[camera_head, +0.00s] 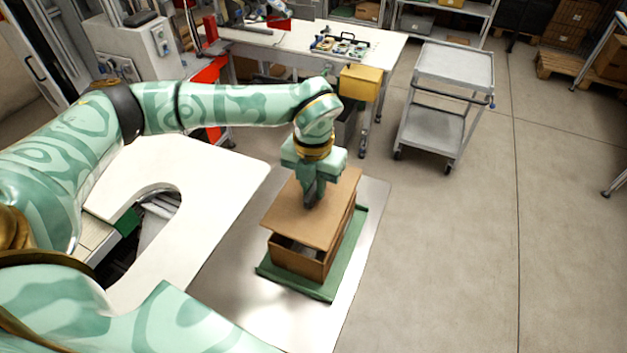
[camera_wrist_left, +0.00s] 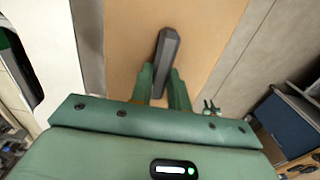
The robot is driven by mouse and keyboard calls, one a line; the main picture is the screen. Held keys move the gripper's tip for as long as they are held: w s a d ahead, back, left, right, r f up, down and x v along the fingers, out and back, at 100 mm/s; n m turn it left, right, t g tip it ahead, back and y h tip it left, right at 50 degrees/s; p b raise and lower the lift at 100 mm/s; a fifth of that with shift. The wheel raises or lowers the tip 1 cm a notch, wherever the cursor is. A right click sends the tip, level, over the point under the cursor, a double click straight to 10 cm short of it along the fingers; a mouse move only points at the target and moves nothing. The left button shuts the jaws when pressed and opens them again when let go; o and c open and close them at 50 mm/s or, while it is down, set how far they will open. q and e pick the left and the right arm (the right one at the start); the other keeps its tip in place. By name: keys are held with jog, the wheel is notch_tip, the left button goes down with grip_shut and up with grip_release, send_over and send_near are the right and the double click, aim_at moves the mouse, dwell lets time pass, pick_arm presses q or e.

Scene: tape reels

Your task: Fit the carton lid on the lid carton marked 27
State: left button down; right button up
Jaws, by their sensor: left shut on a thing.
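The carton lid (camera_head: 300,219) is a flat brown board, and it also fills much of the left wrist view (camera_wrist_left: 128,42). My left gripper (camera_head: 310,203) points down at it and is shut on its dark bar-shaped handle (camera_wrist_left: 167,48). The brown lid carton (camera_head: 308,265) stands under the lid on a green mat (camera_head: 322,290). The lid sits askew over the carton, and a dark gap shows at the carton's near side. Whether the lid touches the rim I cannot tell. No number 27 is readable. My right gripper is not in view.
The carton's mat lies on a pale table (camera_head: 367,212). A white worktop with a curved cutout (camera_head: 215,172) is to the left. A grey cart (camera_head: 446,100) stands on open floor at the back right. A workbench with a tray (camera_head: 341,46) is behind.

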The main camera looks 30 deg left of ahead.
aim_at(314, 204)
pick_arm(q)
notch_tip(314, 204, down, 4)
jog(key=b, duration=0.3)
jog(key=shift+f, duration=0.25)
jog(key=shift+f+b, duration=0.5)
jog(key=shift+f, duration=0.35)
jog(key=c, duration=1.3)
grip_release()
jog(key=shift+o, duration=0.2)
notch_tip(314, 204, up, 16)
jog(key=shift+r, duration=0.2)
